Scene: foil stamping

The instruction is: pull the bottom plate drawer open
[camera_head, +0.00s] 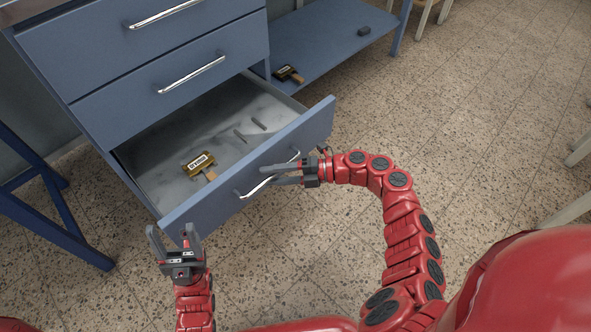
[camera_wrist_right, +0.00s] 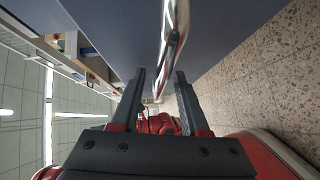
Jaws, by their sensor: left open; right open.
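The bottom plate drawer (camera_head: 250,162) of the blue cabinet stands pulled out, its inside in view. A stamp plate with a wooden handle (camera_head: 199,163) and several small dark bars (camera_head: 250,131) lie in it. My right gripper (camera_head: 283,174) is open at the drawer's chrome handle (camera_head: 258,187). In the right wrist view the handle (camera_wrist_right: 176,30) runs between or just beyond the two open fingers (camera_wrist_right: 160,95); contact cannot be told. My left gripper (camera_head: 174,236) is open and empty, in front of the drawer's left end and apart from it.
Two upper drawers (camera_head: 150,50) are shut. A blue low shelf (camera_head: 330,45) right of the cabinet holds another handled plate (camera_head: 288,74) and a small dark block (camera_head: 364,31). A blue frame leg (camera_head: 50,230) stands at left. Open speckled floor (camera_head: 470,130) lies to the right.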

